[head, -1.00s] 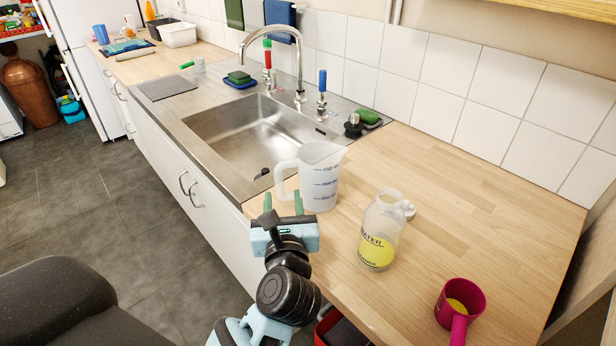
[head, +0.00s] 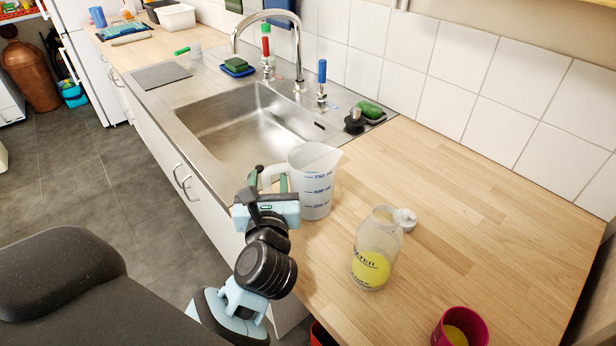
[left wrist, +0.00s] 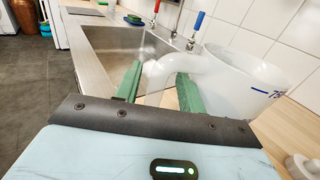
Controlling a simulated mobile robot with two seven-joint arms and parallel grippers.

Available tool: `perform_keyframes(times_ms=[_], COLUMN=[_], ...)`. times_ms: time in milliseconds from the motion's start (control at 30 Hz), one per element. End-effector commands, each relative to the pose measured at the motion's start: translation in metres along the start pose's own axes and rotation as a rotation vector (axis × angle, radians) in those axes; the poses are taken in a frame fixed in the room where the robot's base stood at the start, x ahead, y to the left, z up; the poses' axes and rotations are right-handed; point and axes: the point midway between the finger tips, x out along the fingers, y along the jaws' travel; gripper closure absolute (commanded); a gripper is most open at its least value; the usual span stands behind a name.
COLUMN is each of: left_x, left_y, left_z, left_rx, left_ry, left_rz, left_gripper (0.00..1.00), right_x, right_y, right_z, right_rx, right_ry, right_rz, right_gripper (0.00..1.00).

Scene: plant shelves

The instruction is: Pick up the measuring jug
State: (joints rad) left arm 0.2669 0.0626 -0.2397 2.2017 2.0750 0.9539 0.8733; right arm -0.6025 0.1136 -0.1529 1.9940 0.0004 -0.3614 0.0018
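The measuring jug (head: 318,185) is translucent white with blue scale marks. It stands upright on the wooden counter just right of the sink, its handle toward the left. In the left wrist view the jug (left wrist: 245,78) fills the right side. My left gripper (head: 270,181) is at the handle side of the jug. In the left wrist view its green fingers (left wrist: 158,78) are apart, with the handle (left wrist: 172,66) showing between and just beyond them. I cannot tell whether a finger touches it. My right gripper is not in view.
A magenta mug (head: 462,330) is at the front right. The sink (head: 250,125) lies behind. The counter's right part is clear.

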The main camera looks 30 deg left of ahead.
Motion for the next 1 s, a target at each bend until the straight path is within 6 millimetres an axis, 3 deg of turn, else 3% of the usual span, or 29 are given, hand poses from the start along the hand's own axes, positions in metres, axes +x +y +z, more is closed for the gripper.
perform_keyframes(times_ms=[267, 567, 1000], left_x=[0.0001, 0.0001, 0.0001], left_y=[0.0011, 0.0009, 0.0008], left_z=[-0.0005, -0.0004, 0.0014], left_rx=[0.000, 0.000, -0.003], left_ry=[0.001, 0.001, -0.003], left_rz=[0.000, 0.000, -0.001], left_gripper=[0.62, 1.00, 1.00], right_x=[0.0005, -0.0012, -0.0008], right_y=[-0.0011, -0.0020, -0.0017], right_z=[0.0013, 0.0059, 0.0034], right_rx=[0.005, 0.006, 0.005], right_ry=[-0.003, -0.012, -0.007], right_rz=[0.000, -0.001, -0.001], right_gripper=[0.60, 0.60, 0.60])
